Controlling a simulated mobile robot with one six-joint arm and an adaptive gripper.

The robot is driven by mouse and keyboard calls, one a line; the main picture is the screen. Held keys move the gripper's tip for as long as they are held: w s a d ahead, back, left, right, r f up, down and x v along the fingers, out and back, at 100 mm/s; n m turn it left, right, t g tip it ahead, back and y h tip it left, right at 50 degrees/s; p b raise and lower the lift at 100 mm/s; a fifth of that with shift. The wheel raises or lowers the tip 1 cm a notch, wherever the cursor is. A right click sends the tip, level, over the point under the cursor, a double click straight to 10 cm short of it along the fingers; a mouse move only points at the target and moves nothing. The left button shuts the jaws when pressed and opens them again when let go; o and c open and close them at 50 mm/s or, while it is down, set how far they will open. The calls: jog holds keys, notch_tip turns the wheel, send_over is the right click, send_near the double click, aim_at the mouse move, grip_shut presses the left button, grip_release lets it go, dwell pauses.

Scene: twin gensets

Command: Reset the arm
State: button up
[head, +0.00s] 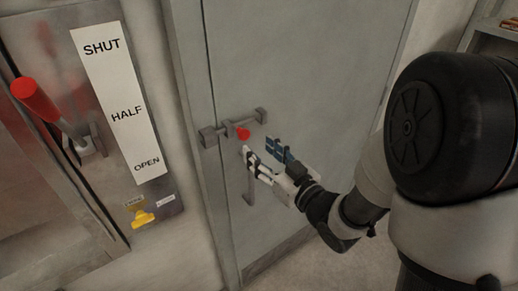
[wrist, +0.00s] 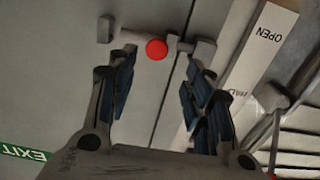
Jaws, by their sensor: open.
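My gripper (head: 265,160) is in front of the grey door in the head view, just below and right of the door's latch. In the wrist view my gripper (wrist: 160,95) has its two fingers wide apart with nothing between them. The sliding latch (head: 228,128) has a red knob (head: 243,133). In the wrist view the red knob (wrist: 156,49) shows beyond the fingertips, apart from them. Part of my arm covers the right side of the head view.
A red-handled lever (head: 36,99) stands at left beside a white SHUT, HALF, OPEN label (head: 118,100). A yellow tab (head: 142,217) sits below the label. The grey door (head: 300,70) has a vertical handle (head: 249,185). A shelf (head: 495,45) is at upper right. An EXIT sign (wrist: 22,153) shows in the wrist view.

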dwell(0.3)
jog(key=s+d+r+m+g+h, duration=0.1)
jog(key=s+d+m+g+h, duration=0.25)
jog(key=d+h, duration=0.7)
jog(key=s+d+f+m+g, duration=0.1)
jog(key=s+m+g, duration=0.2)
jog(key=s, duration=2)
jog(key=g, duration=0.4)
jog(key=shift+d+b, duration=0.25)
jog(key=shift+b, duration=0.1)
jog(key=shift+y, duration=0.25)
